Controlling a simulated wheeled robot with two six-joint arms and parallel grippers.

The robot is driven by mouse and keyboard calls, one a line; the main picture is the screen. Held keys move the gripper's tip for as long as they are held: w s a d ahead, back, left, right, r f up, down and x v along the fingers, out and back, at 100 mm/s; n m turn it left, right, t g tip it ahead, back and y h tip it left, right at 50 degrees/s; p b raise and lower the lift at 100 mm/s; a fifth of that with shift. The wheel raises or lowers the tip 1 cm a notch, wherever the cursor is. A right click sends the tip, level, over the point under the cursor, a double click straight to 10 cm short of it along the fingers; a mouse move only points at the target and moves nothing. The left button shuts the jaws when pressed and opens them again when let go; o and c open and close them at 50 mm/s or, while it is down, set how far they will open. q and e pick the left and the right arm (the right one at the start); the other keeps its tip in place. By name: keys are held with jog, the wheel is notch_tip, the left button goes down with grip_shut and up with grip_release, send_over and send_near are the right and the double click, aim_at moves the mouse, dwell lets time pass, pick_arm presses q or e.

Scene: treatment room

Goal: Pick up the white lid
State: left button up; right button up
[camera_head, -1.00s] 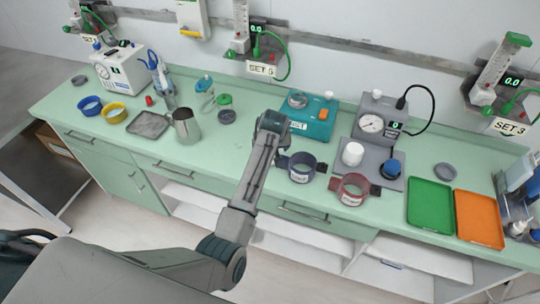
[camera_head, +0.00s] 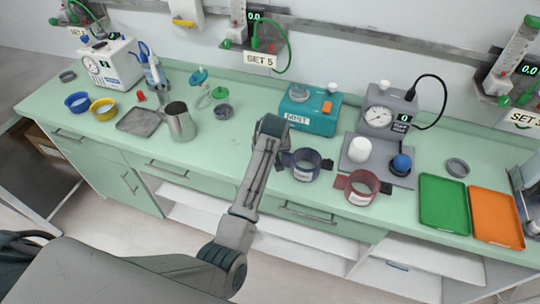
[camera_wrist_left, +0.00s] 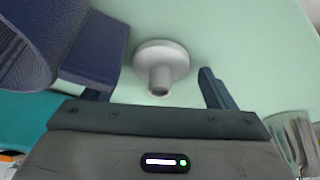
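The white lid (camera_wrist_left: 160,62), a pale disc with a short round knob, lies on the green counter in the left wrist view. My left gripper (camera_wrist_left: 158,92) is open above the counter, with the lid apart from both fingers and roughly centred between them. In the head view my left gripper (camera_head: 272,128) is over the counter in front of the teal device, and the lid does not show, apparently hidden behind it. My right gripper is not in view.
A dark blue cuff (camera_head: 294,159) stands close beside the gripper, and a red cuff (camera_head: 351,190) is further right. The teal device (camera_head: 318,122) is just behind. A metal jug (camera_head: 184,127) stands to the left, with clear counter between. A white cylinder (camera_head: 360,149) stands right.

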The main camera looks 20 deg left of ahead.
pick_arm(q)
jog(key=c, duration=0.9)
jog(key=shift+c, duration=0.2)
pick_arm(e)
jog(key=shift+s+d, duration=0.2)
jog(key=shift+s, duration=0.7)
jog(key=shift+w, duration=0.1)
